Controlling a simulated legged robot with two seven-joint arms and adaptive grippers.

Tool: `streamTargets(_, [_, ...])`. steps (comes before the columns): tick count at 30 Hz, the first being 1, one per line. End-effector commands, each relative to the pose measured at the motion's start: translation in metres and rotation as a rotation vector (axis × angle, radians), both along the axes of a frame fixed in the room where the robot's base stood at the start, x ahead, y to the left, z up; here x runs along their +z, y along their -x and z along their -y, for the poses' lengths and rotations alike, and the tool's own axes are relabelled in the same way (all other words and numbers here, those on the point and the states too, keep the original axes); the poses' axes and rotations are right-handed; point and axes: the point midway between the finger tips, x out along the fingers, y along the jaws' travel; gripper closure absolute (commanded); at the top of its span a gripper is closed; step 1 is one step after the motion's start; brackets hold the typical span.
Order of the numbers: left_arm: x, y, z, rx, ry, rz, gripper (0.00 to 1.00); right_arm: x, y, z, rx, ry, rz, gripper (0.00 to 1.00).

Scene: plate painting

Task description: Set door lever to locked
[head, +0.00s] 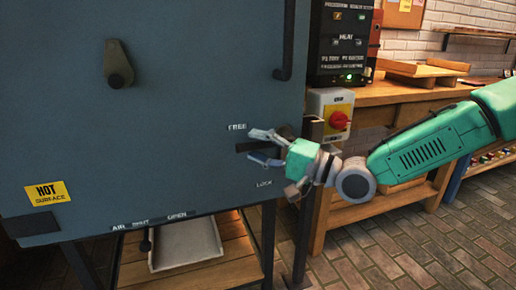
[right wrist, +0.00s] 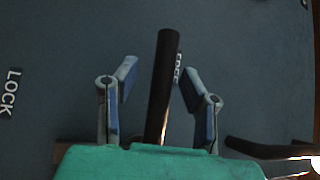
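The dark door lever (head: 243,147) sits at the right edge of the blue-grey door (head: 180,100), pointing left just below the word FREE (head: 237,126). The word LOCK (head: 264,183) is lower down. My right gripper (head: 259,148) is at the lever, one finger above it and one below. In the right wrist view the black lever (right wrist: 163,85) runs between the two spread fingers of the gripper (right wrist: 160,82), with visible gaps on both sides. The lever's pivot end is hidden behind my gripper. My left gripper is not in view.
A dark knob (head: 118,65) and a vertical handle (head: 286,40) stick out from the door. A wooden workbench (head: 420,92) stands behind my arm. A tray (head: 187,243) lies below the door.

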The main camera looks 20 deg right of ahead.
Motion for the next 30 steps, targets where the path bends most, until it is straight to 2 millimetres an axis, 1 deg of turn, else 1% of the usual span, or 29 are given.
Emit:
streamTargets(3, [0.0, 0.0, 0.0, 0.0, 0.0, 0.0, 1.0, 0.0, 0.0, 0.0, 0.0, 0.0, 0.0, 0.62])
streamTargets(5, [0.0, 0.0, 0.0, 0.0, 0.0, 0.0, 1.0, 0.0, 0.0, 0.0, 0.0, 0.0, 0.0, 0.83])
streamTargets(6, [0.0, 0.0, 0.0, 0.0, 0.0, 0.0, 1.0, 0.0, 0.0, 0.0, 0.0, 0.001, -0.001, 0.98])
streamTargets(7, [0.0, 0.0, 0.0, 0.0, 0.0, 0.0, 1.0, 0.0, 0.0, 0.0, 0.0, 0.001, -0.001, 1.0])
streamTargets(14, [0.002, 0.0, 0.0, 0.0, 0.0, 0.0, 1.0, -0.001, 0.0, 0.0, 0.0, 0.007, -0.002, 1.0])
streamTargets(20, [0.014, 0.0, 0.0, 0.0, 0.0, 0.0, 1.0, -0.003, 0.0, 0.0, 0.0, 0.057, -0.002, 1.0])
streamTargets(26, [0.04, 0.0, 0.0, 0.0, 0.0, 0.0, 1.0, -0.01, 0.0, 0.002, 0.001, 0.181, -0.001, 1.0])
streamTargets(30, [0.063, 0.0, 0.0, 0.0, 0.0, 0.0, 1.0, -0.018, 0.001, 0.004, 0.002, 0.304, 0.003, 1.0])
